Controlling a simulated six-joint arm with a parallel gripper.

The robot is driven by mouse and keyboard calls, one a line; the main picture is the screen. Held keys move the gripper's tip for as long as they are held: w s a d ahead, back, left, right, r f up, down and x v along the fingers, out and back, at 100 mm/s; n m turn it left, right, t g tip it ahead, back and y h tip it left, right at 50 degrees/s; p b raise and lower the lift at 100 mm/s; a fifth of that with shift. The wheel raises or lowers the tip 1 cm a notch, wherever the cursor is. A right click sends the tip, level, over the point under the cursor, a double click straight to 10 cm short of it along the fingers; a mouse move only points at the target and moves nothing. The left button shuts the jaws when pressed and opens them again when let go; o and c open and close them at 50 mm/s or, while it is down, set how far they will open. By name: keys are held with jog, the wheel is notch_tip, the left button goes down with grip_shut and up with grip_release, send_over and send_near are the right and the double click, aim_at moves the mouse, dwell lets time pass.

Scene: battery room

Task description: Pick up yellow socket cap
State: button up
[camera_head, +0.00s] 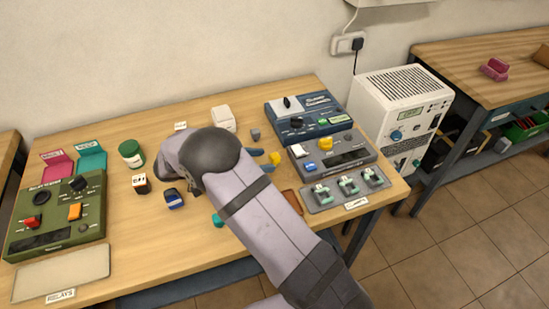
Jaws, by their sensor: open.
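My gripper (264,160) is low over the table, mostly hidden behind my own arm. Its bluish fingertips show right beside the yellow piece. The gripper is open. I cannot tell whether the yellow piece is between the fingers or just beyond them. Another yellow part (326,145) sits on top of the grey device (345,158).
A blue device (305,112) stands behind. A clamp tray (347,190) is at the right edge.

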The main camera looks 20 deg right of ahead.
aim_at(270, 159)
jog(key=p+x, duration=0.1)
jog(key=x, duration=0.3)
jog(key=shift+d+f, duration=0.1)
jog(key=shift+d, duration=0.3)
jog(key=c, duration=1.1)
jog(key=shift+w, duration=0.1)
